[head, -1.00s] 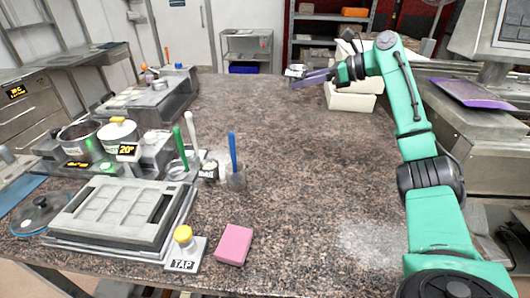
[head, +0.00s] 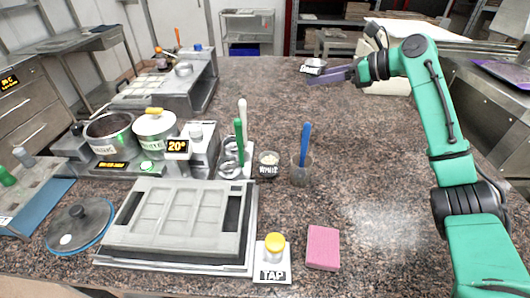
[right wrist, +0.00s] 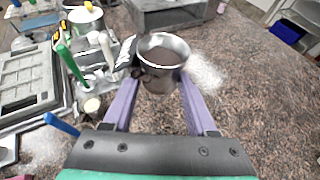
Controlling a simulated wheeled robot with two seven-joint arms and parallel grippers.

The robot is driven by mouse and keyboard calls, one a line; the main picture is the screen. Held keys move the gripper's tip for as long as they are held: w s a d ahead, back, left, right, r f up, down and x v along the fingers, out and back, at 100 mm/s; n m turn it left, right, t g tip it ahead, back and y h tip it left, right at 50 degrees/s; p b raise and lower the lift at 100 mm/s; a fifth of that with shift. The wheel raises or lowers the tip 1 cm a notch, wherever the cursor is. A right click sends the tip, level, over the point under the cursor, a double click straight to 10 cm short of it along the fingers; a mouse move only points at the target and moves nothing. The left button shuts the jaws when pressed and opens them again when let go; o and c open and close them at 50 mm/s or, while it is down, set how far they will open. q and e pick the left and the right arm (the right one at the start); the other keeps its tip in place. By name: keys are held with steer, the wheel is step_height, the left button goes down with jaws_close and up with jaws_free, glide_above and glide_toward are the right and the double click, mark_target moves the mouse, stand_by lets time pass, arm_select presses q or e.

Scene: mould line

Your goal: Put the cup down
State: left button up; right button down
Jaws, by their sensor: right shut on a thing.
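The cup (head: 313,66) is a small metal cup at the far side of the counter in the head view. My right gripper (head: 322,74) is shut on it, its purple fingers pointing left. In the right wrist view the cup (right wrist: 163,68) sits between the fingertips of my right gripper (right wrist: 160,82), with its round mouth towards the camera. The cup appears above the speckled counter (head: 370,160); whether it touches the counter I cannot tell. My left gripper is not in view.
A grey mould (head: 180,218), two pots (head: 155,130), a glass with a blue brush (head: 302,170), a pink sponge (head: 322,247) and a TAP pad (head: 272,262) stand on the left and front. A grey machine (head: 185,85) stands behind.

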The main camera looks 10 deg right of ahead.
steer(key=n+y, duration=0.1)
glide_above(276, 147)
steer(key=s+d, duration=0.2)
steer(key=d, duration=0.1)
steer(key=a+f+g, duration=0.1)
steer(key=a, duration=0.3)
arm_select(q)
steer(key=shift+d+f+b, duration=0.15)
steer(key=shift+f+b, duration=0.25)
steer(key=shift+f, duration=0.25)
arm_select(e)
steer(key=shift+n, duration=0.3)
steer(key=f, duration=2)
steer(key=shift+s+d, duration=0.2)
steer(key=shift+s, duration=0.05)
steer(key=shift+c, duration=2.4)
jaws_free()
steer(key=b+v, duration=0.1)
steer(key=v, duration=1)
steer(key=shift+d+f, duration=0.15)
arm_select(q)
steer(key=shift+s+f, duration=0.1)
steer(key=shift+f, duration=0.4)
arm_select(e)
steer(key=shift+s+d+r, duration=0.3)
steer(key=shift+d+r, duration=0.05)
